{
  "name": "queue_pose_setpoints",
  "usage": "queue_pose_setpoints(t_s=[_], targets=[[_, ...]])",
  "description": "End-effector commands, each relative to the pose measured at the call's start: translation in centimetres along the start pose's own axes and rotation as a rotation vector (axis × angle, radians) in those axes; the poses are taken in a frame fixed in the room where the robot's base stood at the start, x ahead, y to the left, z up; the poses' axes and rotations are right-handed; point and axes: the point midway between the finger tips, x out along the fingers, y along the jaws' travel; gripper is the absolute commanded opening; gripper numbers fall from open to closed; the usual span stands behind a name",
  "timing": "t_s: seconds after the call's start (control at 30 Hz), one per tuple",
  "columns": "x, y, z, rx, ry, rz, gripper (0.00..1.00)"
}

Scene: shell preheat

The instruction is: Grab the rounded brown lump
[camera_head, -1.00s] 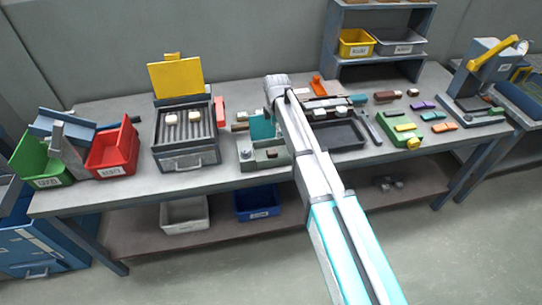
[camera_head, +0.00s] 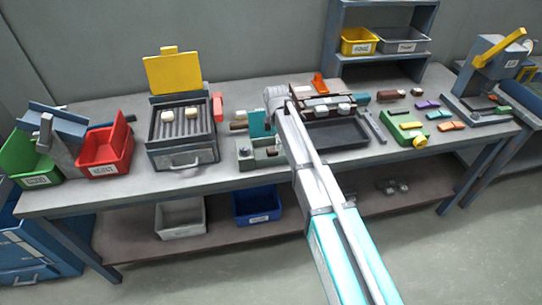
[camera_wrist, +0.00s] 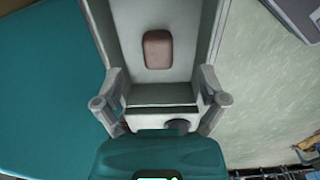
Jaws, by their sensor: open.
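A rounded brown lump (camera_wrist: 157,50) lies in a grey, walled fixture in the wrist view, near the top middle. In the head view a small brown piece (camera_head: 271,152), seemingly the same one, shows in the grey-green fixture (camera_head: 246,157) just left of my arm. My gripper (camera_wrist: 160,90) is open and empty, its fingers spread to either side of the fixture's picture. The lump appears beyond the fingertips, between their lines, and is not touched. In the head view my arm hides the gripper's fingers.
A teal panel (camera_head: 257,122) stands behind the fixture and fills the wrist view's left side. A grill-like heater (camera_head: 183,158) with a raised yellow lid and two pale pieces is to the left. A dark tray (camera_head: 340,134) lies right of my arm.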

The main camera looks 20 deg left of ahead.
Motion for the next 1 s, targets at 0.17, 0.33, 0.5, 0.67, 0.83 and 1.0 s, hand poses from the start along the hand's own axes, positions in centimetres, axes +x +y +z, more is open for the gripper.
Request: queue_pose_setpoints(t_s=[0.17,0.33,0.5,0.67,0.83,1.0], targets=[[0.2,0.0,0.0,0.000,0.000,0.000,0.91],[0.2,0.0,0.0,0.000,0.000,0.000,0.91],[0.3,0.0,0.0,0.001,0.000,0.000,0.91],[1.0,0.0,0.0,0.001,0.000,0.000,0.91],[2.2,0.1,-0.1,0.001,0.000,0.000,0.91],[3.6,0.1,-0.3,0.000,0.000,0.000,0.91]])
